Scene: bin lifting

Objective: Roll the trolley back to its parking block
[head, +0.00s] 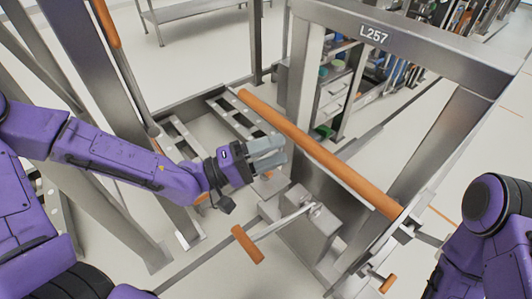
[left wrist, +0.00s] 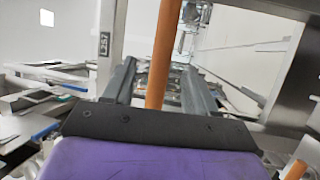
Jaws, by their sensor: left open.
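A long orange bar (head: 320,153) runs diagonally across a steel frame, which seems to be the trolley (head: 425,165). My left gripper (head: 270,155) is open just to the left of the bar, near its middle. In the left wrist view the orange bar (left wrist: 160,60) shows between the two grey fingers of my left gripper (left wrist: 160,88); I cannot tell whether they touch it. Nothing is clearly held. My right arm shows at the right edge of the head view, but its gripper is out of view. I cannot clearly pick out the parking block.
A steel box (head: 305,232) with a lever ending in an orange grip (head: 247,244) stands below my left gripper. A steel post marked L257 (head: 374,35) and a shelf rack (head: 335,90) are behind. A steel table (head: 195,12) stands at the back; pale floor lies between.

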